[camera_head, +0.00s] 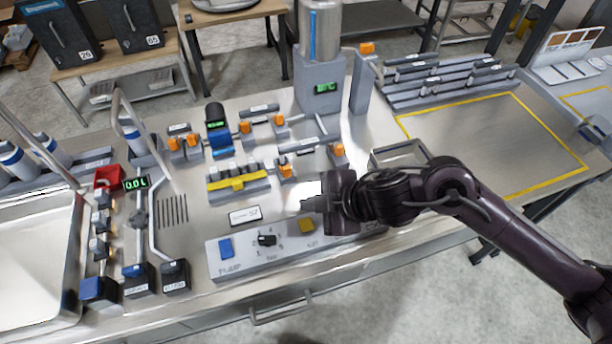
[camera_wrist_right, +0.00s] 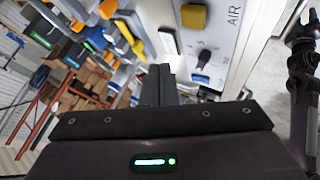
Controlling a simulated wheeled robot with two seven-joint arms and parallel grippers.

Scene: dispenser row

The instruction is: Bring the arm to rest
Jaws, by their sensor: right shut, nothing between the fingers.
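My right arm (camera_head: 455,190) reaches in from the right over the counter. Its gripper (camera_head: 308,203) is shut and empty, above the back edge of the sloped control panel (camera_head: 245,264), near the yellow button (camera_head: 307,226). In the wrist view the closed fingers (camera_wrist_right: 168,85) point toward the bench, with the panel's yellow button (camera_wrist_right: 193,17) and dark knob (camera_wrist_right: 205,57) beside them. No contact with the panel can be made out. My left gripper does not show in the head view; a dark arm part (camera_wrist_right: 305,70) shows at the wrist view's right edge.
A steel tank (camera_head: 320,30) on a grey stand is behind the gripper. Orange-handled valves (camera_head: 285,168) and a yellow-barred block (camera_head: 238,183) stand to its left. A sink (camera_head: 35,255) is at far left. The yellow-outlined counter area (camera_head: 490,140) at right is clear.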

